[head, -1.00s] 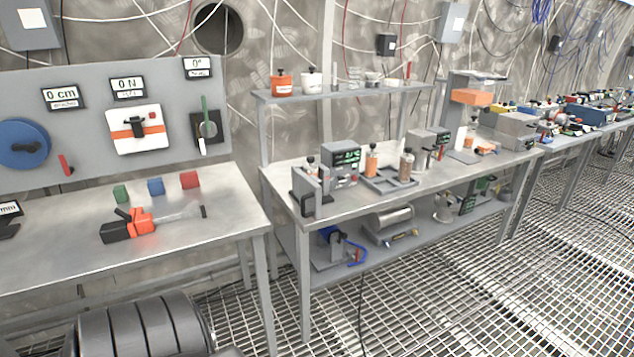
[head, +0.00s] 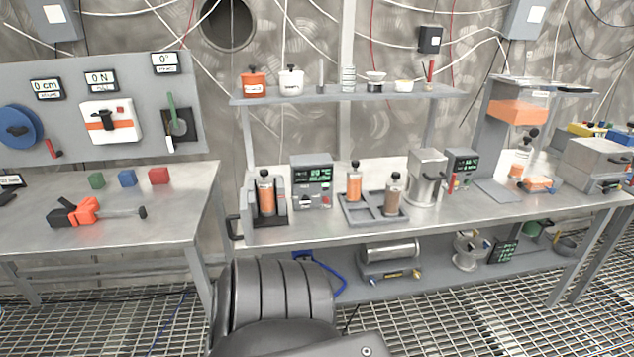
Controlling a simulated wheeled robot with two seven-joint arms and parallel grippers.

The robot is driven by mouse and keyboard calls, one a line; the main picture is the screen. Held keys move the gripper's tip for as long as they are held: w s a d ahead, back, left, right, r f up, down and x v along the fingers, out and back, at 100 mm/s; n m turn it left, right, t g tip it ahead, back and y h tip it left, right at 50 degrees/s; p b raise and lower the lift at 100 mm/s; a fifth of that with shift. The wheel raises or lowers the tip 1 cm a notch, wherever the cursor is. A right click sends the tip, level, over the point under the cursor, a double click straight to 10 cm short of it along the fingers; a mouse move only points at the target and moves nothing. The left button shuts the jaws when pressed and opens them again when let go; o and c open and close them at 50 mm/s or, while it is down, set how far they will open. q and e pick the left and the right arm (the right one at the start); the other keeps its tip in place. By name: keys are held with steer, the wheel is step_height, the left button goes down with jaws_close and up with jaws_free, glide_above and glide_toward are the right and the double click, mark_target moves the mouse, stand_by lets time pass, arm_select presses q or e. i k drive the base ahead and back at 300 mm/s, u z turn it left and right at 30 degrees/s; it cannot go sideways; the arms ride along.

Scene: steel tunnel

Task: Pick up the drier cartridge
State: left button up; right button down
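Several clear cylinders with black knobs look like drier cartridges; which one is meant I cannot tell. One orange-filled cartridge (head: 266,194) stands upright in a grey holder (head: 279,221) at the bench's left end. Another orange-filled cartridge (head: 354,185) and a brown-filled cartridge (head: 393,198) stand upright in a grey compartmented tray (head: 371,222). A further orange-filled cylinder with a black knob (head: 520,160) is at the right, by a stand with an orange block. Neither of my grippers is in view.
A grey control box (head: 312,182) stands between holder and tray. A metal canister (head: 427,178) and second display box (head: 460,170) are right of the tray. A shelf (head: 345,97) with jars hangs above. The left table (head: 150,205) holds coloured cubes and an orange-black tool.

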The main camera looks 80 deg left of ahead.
mark_target(264, 184)
steer(key=u, duration=0.3)
steer(key=i, duration=1.15)
steer(key=u, duration=1.55)
steer(key=i, duration=0.9)
steer(key=u, duration=0.9)
